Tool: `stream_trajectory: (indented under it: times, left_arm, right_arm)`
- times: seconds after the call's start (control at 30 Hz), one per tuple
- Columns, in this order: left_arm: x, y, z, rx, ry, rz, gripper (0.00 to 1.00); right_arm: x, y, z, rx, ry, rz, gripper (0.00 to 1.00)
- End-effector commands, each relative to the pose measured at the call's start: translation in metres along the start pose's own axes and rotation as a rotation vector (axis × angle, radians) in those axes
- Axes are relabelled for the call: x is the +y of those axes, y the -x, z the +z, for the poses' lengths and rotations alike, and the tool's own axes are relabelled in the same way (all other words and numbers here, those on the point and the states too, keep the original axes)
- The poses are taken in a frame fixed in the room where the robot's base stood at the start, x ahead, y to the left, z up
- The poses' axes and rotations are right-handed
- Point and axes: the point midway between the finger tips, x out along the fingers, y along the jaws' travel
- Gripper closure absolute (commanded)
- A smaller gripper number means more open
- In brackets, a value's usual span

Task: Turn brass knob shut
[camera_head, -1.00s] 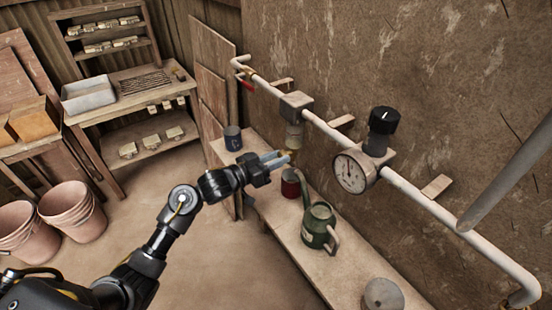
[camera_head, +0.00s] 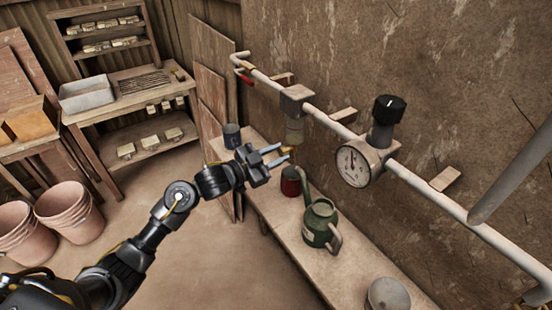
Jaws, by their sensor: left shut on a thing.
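The small brass knob (camera_head: 292,149) is under the clear bowl (camera_head: 295,131) that hangs from a grey block (camera_head: 296,98) on the wall pipe. My left gripper (camera_head: 286,152) reaches in from the left, with its two pale fingers on either side of the knob. It is shut on the knob, which the fingertips partly hide. My right gripper is not in view.
A white pipe (camera_head: 330,122) runs along the wall, with a round gauge (camera_head: 352,166) and a black-topped knob (camera_head: 389,108).

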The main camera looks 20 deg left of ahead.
Motion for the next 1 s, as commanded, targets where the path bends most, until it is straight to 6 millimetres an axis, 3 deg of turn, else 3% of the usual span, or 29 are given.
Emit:
stream_trajectory:
  times: [0.6, 1.0]
  left_arm:
    - [0.001, 0.0, 0.004, 0.001, -0.583, 0.0, 0.94]
    - [0.001, 0.0, 0.002, 0.0, -0.869, 0.0, 0.94]
  right_arm:
    - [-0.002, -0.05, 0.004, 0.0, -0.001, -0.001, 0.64]
    - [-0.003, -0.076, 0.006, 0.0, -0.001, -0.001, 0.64]
